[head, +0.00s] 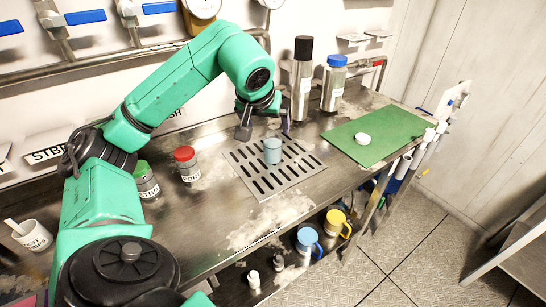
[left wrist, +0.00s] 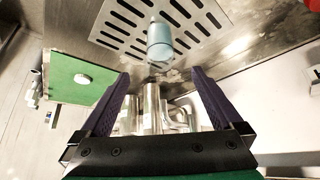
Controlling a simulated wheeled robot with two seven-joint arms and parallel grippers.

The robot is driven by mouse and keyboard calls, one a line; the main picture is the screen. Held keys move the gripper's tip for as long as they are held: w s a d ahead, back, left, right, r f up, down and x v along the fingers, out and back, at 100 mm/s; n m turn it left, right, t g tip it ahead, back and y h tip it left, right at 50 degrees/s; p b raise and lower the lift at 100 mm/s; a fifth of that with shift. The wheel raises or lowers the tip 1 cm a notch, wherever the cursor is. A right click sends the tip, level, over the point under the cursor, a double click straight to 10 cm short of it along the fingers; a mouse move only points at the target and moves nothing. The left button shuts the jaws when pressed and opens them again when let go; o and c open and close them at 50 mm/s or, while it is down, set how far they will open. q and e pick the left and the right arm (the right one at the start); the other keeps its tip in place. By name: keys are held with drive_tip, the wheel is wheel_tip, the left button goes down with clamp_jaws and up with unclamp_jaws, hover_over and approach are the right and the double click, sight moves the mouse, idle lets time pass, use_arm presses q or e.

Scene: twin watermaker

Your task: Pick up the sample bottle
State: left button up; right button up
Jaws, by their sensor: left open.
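A small pale blue, see-through sample bottle (head: 272,150) stands on the slotted drain grate (head: 262,186) in the counter. In the left wrist view the bottle (left wrist: 160,42) shows beyond the fingertips, centred between them. My left gripper (head: 264,127) is open and empty, just behind and above the bottle, with its two dark purple fingers apart. The left wrist view shows the open fingers (left wrist: 160,76) with nothing between them. A small white cap (head: 363,139) lies on the green mat (head: 385,127) to the right. My right gripper is not in view.
A black-topped steel cylinder (head: 301,80) and a blue-capped bottle (head: 333,84) stand behind the gripper. A red-lidded jar (head: 187,164) and a green-lidded jar (head: 146,180) stand left of the grate. Blue and yellow mugs (head: 308,241) sit below the counter's front edge.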

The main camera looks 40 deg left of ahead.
sight(273, 134)
use_arm(q)
drive_tip(key=x, duration=0.6)
drive_tip(key=p+x, duration=0.2)
drive_tip(key=x, duration=0.6)
drive_tip(key=shift+r, duration=0.1)
clamp_jaws()
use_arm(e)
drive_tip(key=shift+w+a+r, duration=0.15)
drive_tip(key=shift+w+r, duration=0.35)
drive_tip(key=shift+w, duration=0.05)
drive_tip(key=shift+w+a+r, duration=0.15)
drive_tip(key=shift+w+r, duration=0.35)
use_arm(q)
drive_tip(key=shift+r, duration=0.15)
